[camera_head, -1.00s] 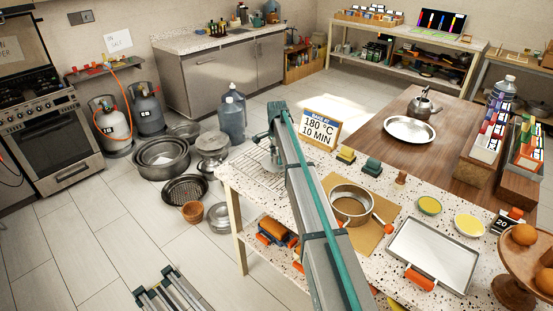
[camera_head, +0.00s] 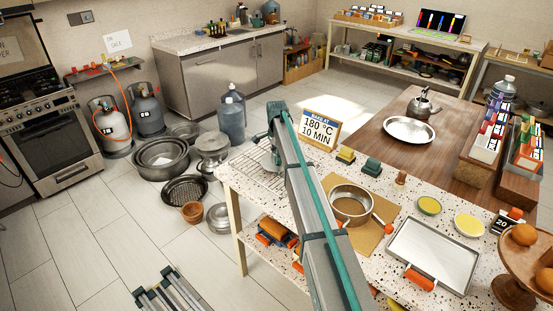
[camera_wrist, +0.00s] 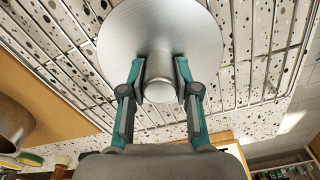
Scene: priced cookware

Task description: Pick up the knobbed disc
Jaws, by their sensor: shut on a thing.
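The knobbed disc (camera_wrist: 160,25) is a round grey metal plate with a short cylindrical knob. In the wrist view my gripper (camera_wrist: 160,80) has its two teal fingers on either side of the knob, shut on it. The disc lies in front of a wire rack (camera_wrist: 262,45), and I cannot tell from this view whether it touches the rack. In the head view my gripper (camera_head: 270,150) is at the left end of the speckled table, over the wire rack (camera_head: 252,170). My arm hides much of the disc there.
A sign (camera_head: 319,129) stands behind the rack. Several pans and pots, including a dark pan (camera_head: 184,190), lie on the floor left of the table.

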